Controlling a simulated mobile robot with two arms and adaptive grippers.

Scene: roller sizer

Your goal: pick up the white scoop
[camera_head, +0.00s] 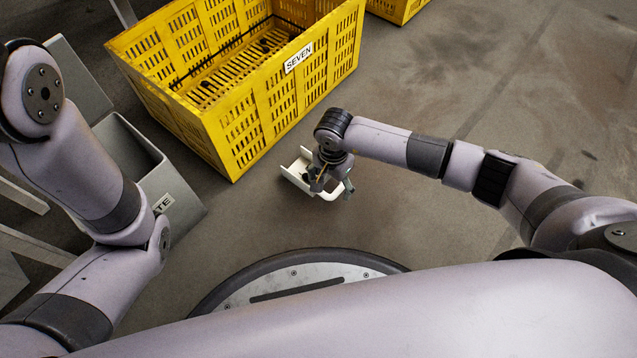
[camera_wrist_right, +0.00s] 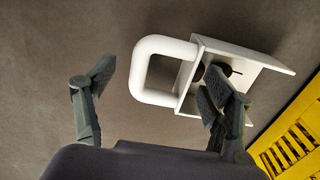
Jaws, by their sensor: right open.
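The white scoop (camera_head: 293,171) lies on the floor in front of the yellow crate, partly hidden under my right gripper in the head view. In the right wrist view the scoop (camera_wrist_right: 244,52) shows a squared tray and a rounded loop handle. Dark brown bits sit in or at the tray. My right gripper (camera_head: 332,188) is above the scoop, and its fingers (camera_wrist_right: 158,76) are apart. In the wrist view the handle loop appears between the fingers, and one finger overlaps the tray. I cannot tell whether they touch. My left arm shows at the left, but its gripper is out of view.
A yellow slatted crate (camera_head: 243,128) labelled SEVEN stands just behind the scoop. A grey bin (camera_head: 184,190), its label partly hidden, stands at the left, behind my left arm. Another yellow crate (camera_head: 398,8) is at the top. The floor to the right is clear.

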